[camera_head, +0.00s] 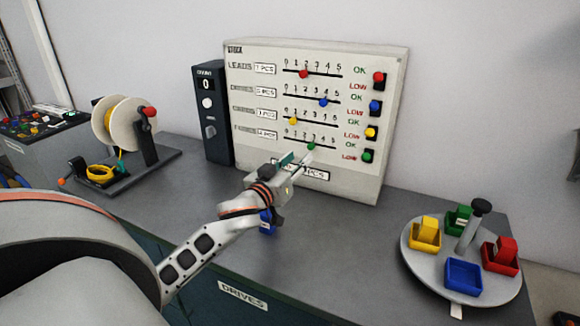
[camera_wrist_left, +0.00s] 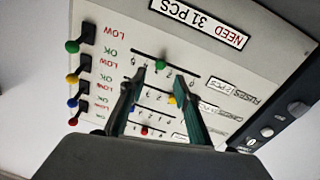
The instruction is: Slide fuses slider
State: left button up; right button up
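The white stock panel (camera_head: 325,180) stands upright on the counter with four labelled slider rows. The fuses slider is the green knob (camera_head: 311,146) on the lowest row, near the middle of its 0 to 5 scale. It also shows in the left wrist view (camera_wrist_left: 160,65), where the picture is upside down. My left gripper (camera_head: 299,158) is in front of the panel's lower part, with its fingers apart. In the wrist view its fingertips (camera_wrist_left: 155,77) lie on either side of a gap just short of the green knob; contact cannot be told. My right gripper is not in view.
Red (camera_head: 304,73), blue (camera_head: 323,102) and yellow (camera_head: 292,121) knobs sit on the rows above. Coloured switches line the panel's right side. A dark counter unit (camera_head: 207,115) adjoins its left. A spool stand (camera_head: 125,125) is left; a round tray (camera_head: 415,262) with coloured bins is right.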

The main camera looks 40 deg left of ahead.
pick_arm(q)
jog(key=s, duration=0.4)
jog(key=shift+d, duration=0.3)
dwell(0.3)
